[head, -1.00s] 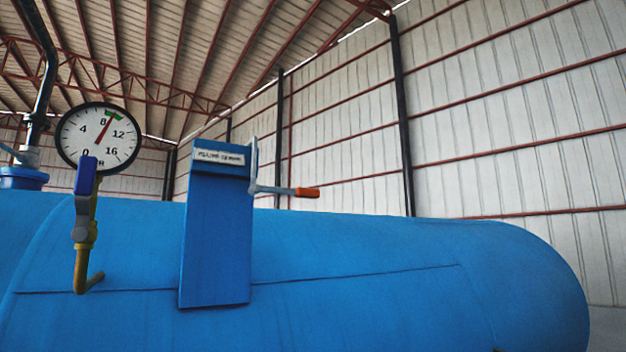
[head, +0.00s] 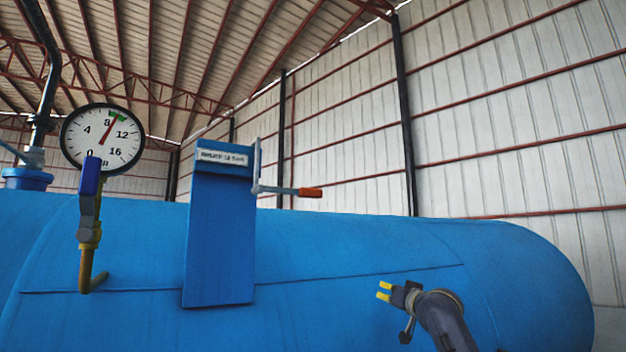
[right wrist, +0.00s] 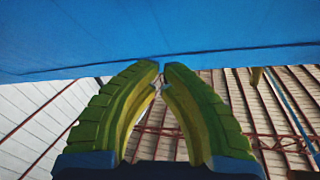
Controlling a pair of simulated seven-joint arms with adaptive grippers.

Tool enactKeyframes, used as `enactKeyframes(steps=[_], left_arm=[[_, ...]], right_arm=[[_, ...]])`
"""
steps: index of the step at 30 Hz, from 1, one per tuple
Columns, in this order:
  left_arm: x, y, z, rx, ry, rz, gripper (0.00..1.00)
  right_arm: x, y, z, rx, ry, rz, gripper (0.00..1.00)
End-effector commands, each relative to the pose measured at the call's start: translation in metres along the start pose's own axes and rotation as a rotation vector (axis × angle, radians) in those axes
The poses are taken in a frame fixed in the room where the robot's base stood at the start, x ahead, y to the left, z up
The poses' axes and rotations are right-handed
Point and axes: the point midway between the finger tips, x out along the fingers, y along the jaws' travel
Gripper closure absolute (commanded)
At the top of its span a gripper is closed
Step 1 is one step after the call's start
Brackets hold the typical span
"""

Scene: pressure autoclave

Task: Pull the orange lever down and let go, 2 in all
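The orange lever handle (head: 310,192) sticks out to the right on a grey rod, which joins an upright grey arm on the right side of the blue housing (head: 218,240). The rod lies nearly level. My right gripper (head: 383,291) is low and to the right of the lever, well apart from it, in front of the blue tank, its yellow fingertips pointing left. In the right wrist view its green-yellow fingers (right wrist: 162,72) come together at the tips with only a narrow gap and hold nothing. My left gripper is out of view.
A round gauge (head: 103,139) stands at the left, its red needle pointing up right to the green mark. A blue-handled valve (head: 90,195) is below it. The big blue tank (head: 480,250) fills the lower view. The space right of the lever is free.

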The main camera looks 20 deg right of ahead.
Motion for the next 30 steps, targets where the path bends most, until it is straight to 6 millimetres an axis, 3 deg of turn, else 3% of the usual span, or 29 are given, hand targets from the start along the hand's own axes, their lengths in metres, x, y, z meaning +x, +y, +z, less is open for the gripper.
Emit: enactKeyframes(steps=[1,6,12,15,21,30], left_arm=[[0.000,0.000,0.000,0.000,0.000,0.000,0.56],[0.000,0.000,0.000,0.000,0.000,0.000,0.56],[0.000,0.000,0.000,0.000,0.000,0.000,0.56],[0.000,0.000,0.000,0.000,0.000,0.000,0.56],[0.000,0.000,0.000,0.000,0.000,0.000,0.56],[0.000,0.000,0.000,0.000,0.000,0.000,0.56]], right_arm=[[-0.005,-0.033,-0.026,-0.017,0.023,-0.035,1.00],[-0.034,-0.129,-0.096,-0.091,0.083,-0.127,1.00],[-0.082,-0.222,-0.165,-0.183,0.157,-0.208,1.00],[-0.106,-0.256,-0.190,-0.221,0.189,-0.237,1.00],[-0.140,-0.299,-0.221,-0.274,0.234,-0.270,1.00],[-0.155,-0.315,-0.233,-0.297,0.252,-0.282,1.00]])
